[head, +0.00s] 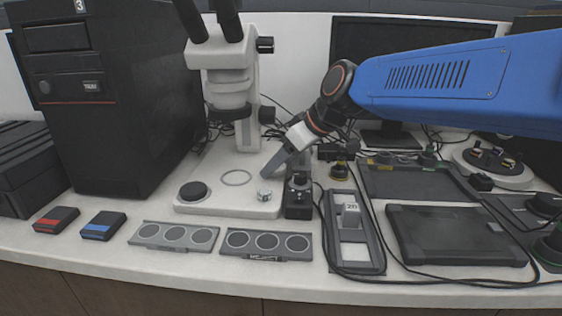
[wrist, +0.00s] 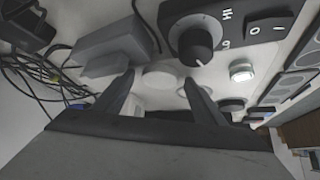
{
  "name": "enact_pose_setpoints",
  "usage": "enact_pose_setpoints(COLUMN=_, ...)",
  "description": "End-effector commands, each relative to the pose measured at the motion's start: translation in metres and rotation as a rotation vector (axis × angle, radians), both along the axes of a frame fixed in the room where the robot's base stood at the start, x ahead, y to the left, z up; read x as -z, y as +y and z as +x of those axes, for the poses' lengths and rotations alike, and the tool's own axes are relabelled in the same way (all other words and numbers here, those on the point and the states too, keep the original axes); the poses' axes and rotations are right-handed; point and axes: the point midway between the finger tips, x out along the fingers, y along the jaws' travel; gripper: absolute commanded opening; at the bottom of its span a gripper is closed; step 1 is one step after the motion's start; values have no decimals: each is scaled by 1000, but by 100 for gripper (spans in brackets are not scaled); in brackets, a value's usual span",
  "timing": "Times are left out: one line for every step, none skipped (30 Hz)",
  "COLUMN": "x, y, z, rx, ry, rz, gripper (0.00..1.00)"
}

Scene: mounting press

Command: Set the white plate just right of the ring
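The thin ring (head: 236,178) lies flat on the white microscope base; part of it shows behind the right finger in the wrist view (wrist: 184,88). A pale round disc, seemingly the white plate (wrist: 160,74), lies just past my fingertips in the wrist view. I cannot tell whether they touch it. In the head view the plate seems hidden behind my finger. My gripper (head: 270,172) reaches down low over the base, right of the ring. In the wrist view its two fingers (wrist: 160,77) stand apart with nothing clearly clamped between them.
A silver round button (head: 264,195) and a black knob (head: 194,190) sit on the base (head: 228,208). A dark control box with a dial (head: 298,198) stands close right of my gripper. The microscope (head: 228,80) rises behind. Slotted trays (head: 175,247) lie in front.

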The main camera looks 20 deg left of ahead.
Motion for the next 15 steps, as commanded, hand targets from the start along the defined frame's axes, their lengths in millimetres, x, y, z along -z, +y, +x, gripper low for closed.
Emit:
enact_pose_setpoints(x=0, y=0, z=0, rx=0, ry=0, rz=0, gripper=64)
enact_pose_setpoints(x=0, y=0, z=0, rx=0, ry=0, rz=0, gripper=64)
enact_pose_setpoints(x=0, y=0, z=0, rx=0, ry=0, rz=0, gripper=64)
enact_pose_setpoints(x=0, y=0, z=0, rx=0, ry=0, rz=0, gripper=64)
enact_pose_setpoints(x=0, y=0, z=0, rx=0, ry=0, rz=0, gripper=64)
enact_pose_setpoints(x=-1, y=0, z=0, rx=0, ry=0, rz=0, gripper=64)
enact_pose_setpoints(x=-3, y=0, z=0, rx=0, ry=0, rz=1, gripper=64)
enact_pose_setpoints(x=-4, y=-1, z=0, rx=1, ry=-1, rz=1, gripper=64)
enact_pose_setpoints(x=-7, y=-3, z=-1, rx=1, ry=-1, rz=1, gripper=64)
enact_pose_setpoints(x=-10, y=-5, z=-1, rx=1, ry=-1, rz=1, gripper=64)
enact_pose_setpoints(x=-13, y=-7, z=-2, rx=1, ry=-1, rz=1, gripper=64)
enact_pose_setpoints(x=-17, y=-11, z=-3, rx=1, ry=-1, rz=2, gripper=64)
enact_pose_setpoints(x=-22, y=-14, z=-4, rx=0, ry=-3, rz=2, gripper=64)
enact_pose_setpoints(x=-26, y=-17, z=-5, rx=0, ry=-3, rz=3, gripper=64)
enact_pose_setpoints(x=-32, y=-22, z=-6, rx=1, ry=-2, rz=2, gripper=64)
